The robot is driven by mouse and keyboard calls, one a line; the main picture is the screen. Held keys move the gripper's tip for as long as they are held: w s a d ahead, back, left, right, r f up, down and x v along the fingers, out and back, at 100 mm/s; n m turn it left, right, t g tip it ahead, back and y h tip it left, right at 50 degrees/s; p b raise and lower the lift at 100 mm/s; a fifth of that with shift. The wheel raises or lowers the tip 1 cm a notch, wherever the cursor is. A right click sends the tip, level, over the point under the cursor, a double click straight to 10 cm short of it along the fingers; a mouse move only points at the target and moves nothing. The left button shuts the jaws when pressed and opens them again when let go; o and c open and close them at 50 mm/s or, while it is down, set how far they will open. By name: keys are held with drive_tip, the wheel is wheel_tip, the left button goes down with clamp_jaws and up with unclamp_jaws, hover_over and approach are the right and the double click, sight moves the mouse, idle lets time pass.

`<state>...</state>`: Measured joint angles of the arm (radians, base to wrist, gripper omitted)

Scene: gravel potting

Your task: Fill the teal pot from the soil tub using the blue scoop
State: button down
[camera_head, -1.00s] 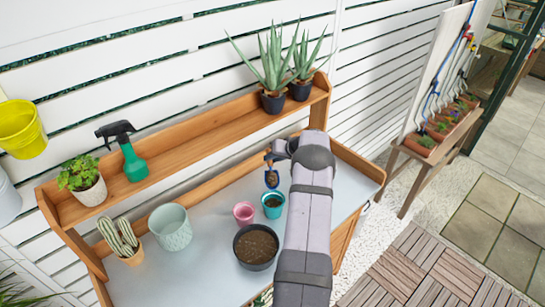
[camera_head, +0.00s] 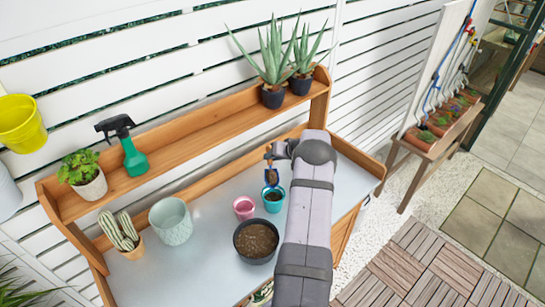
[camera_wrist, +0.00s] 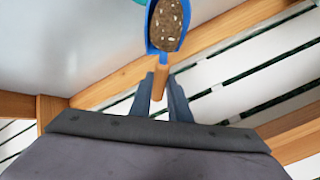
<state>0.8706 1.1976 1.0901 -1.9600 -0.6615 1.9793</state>
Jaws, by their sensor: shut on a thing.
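My gripper (camera_head: 274,157) is shut on the wooden handle (camera_wrist: 160,80) of the blue scoop (camera_head: 271,178). In the wrist view the scoop's blue bowl (camera_wrist: 151,40) holds brown soil with pale bits. In the head view the scoop is just above and behind the teal pot (camera_head: 274,207), near its rim. Brown soil shows inside the teal pot. Its teal edge also shows at the top of the wrist view (camera_wrist: 138,2). The black soil tub (camera_head: 253,262) stands in front, left of my arm, with brown soil in it.
A small pink pot (camera_head: 244,210) stands just left of the teal pot. A pale green pot (camera_head: 171,224) and a cactus (camera_head: 120,233) are further left. The wooden shelf (camera_head: 200,137) behind carries aloes (camera_head: 272,65), a spray bottle (camera_head: 133,160) and a leafy plant (camera_head: 90,185).

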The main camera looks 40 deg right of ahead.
drive_tip(key=shift+s+a+r+t+h+b, duration=0.2)
drive_tip(key=shift+s+r+t+h+b, duration=0.15)
drive_tip(key=shift+s+r+t, duration=0.2)
drive_tip(key=shift+s+a+r+n+t+h+b, duration=0.25)
drive_tip(key=shift+r+n+t+b, duration=0.25)
drive_tip(key=shift+b, duration=1.1)
drive_tip(key=shift+s+a+r+t+h+b, duration=0.4)
drive_tip(key=shift+s+t+b, duration=0.3)
drive_tip(key=shift+b, duration=4)
drive_tip(key=shift+s+a+r+n+t+b, duration=0.25)
drive_tip(key=shift+s+r+t+b, duration=0.2)
drive_tip(key=shift+b, duration=1.15)
drive_tip(key=shift+s+a+r+n+t+b, duration=0.25)
drive_tip(key=shift+t+b, duration=0.25)
drive_tip(key=shift+b, duration=1.1)
